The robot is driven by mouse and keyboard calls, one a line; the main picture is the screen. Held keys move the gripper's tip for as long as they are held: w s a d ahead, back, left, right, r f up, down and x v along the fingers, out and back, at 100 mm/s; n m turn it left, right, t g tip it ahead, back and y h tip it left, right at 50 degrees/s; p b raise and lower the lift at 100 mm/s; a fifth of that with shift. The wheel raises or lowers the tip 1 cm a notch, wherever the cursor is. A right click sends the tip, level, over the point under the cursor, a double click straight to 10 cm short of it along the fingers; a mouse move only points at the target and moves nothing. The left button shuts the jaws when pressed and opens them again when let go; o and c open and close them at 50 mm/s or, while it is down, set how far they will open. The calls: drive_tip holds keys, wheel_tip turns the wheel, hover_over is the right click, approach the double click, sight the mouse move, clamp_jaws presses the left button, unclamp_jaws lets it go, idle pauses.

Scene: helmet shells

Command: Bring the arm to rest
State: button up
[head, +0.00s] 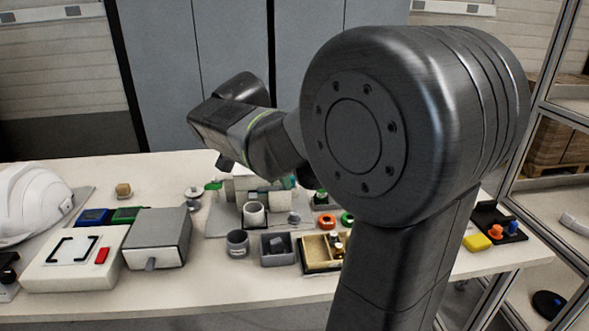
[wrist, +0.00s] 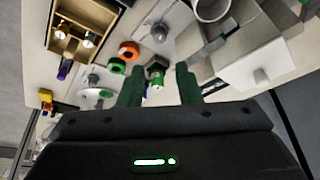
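My arm rises large in the head view, bent at the elbow, with its wrist end over the middle of the table (head: 180,305). In the wrist view my gripper (wrist: 159,86) has its two dark green fingers apart, with nothing held between them. A small green, white and dark part (wrist: 156,74) shows beyond the gap, apparently on the surface below. In the head view the fingers cannot be made out clearly, and my arm hides part of the table's right side.
A white helmet shell (head: 32,200) stands at the left. A grey box (head: 157,238), a dark cup (head: 237,243) and a divided wooden tray (head: 314,267) stand near the front edge. A yellow block (head: 476,242) lies at the right. A metal frame stands beyond the table's right end.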

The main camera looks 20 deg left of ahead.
sight(293, 213)
drive_tip(key=b+x, duration=0.3)
drive_tip(key=x, duration=1)
drive_tip(key=shift+w+f, duration=0.1)
drive_tip(key=shift+f, duration=0.3)
